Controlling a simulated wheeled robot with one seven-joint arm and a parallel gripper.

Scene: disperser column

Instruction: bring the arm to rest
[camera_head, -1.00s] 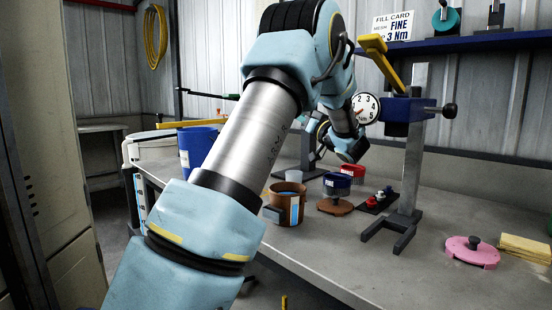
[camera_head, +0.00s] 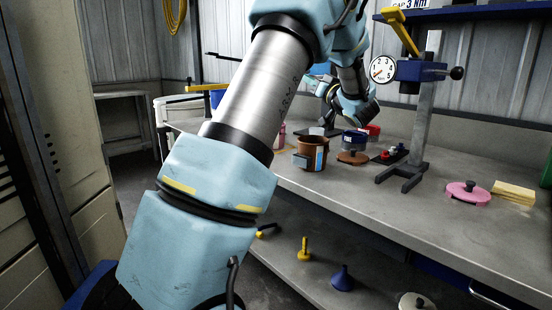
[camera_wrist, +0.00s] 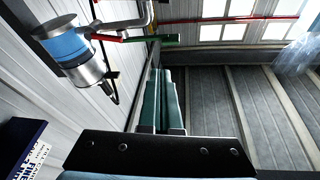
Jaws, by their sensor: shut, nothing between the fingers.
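My arm (camera_head: 262,85) rises through the middle of the head view, with its far end bent over the back of the bench. In the wrist view, my gripper (camera_wrist: 161,76) shows its green fingers together and empty, pointing at a corrugated wall and windows. In the head view the fingertips cannot be made out behind the arm links. A brown pot (camera_head: 312,153) with a blue label and a round brown lid (camera_head: 352,158) stand on the bench below.
The grey bench (camera_head: 400,215) carries a blue-headed column stand with a dial (camera_head: 383,69), a pink lid (camera_head: 467,193) and a yellow sponge (camera_head: 513,193). A blue shelf (camera_head: 490,14) hangs at upper right. A blue funnel (camera_head: 342,278) sits on the lower shelf. Cabinets (camera_head: 60,160) stand at left.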

